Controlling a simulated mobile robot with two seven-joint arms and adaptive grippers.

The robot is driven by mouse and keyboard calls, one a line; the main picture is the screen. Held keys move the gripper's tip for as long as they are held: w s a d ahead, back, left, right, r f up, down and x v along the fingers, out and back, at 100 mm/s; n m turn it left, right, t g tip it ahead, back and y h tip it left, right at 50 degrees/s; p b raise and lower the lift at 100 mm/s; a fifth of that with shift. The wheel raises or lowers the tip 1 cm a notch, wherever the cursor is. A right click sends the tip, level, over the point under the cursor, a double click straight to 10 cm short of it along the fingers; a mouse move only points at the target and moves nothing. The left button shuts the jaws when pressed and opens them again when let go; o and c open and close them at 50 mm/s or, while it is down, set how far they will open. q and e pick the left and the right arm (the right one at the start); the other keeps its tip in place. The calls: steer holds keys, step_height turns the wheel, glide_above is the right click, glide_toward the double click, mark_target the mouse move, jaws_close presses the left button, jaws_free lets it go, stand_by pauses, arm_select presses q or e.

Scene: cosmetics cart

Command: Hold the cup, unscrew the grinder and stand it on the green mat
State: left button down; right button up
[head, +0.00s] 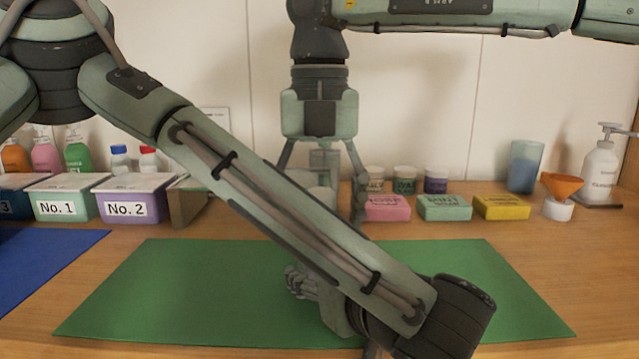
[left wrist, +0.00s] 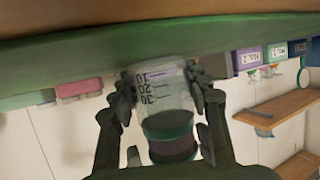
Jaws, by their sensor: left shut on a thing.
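In the left wrist view, my left gripper (left wrist: 165,95) is shut on a clear cup (left wrist: 163,85) marked 10, 20 and 30. A dark part with a green band (left wrist: 170,135), which looks like the grinder, adjoins the cup at the end away from the green mat (left wrist: 90,60). In the head view, my left gripper (head: 298,283) is low over the green mat (head: 150,285). My left forearm covers much of it, and I cannot make out the cup there. My right gripper (head: 322,195) points down behind that forearm, fingers spread; its fingertips are partly hidden.
Pink (head: 386,208), green (head: 444,208) and yellow (head: 501,207) soap boxes line the back. An orange funnel (head: 562,186), blue tumbler (head: 525,166) and pump bottle (head: 599,173) stand right. Labelled bins (head: 131,197) stand left. The mat's right part is clear.

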steer(key=shift+f, duration=0.9)
steer(key=shift+c, duration=0.4)
steer(key=c, duration=1.1)
steer(key=n, duration=0.3)
steer(key=shift+c, duration=0.2)
steer(key=n, duration=0.5)
steer(key=shift+n, duration=0.3)
steer(key=n, duration=1)
steer(key=shift+r, duration=0.1)
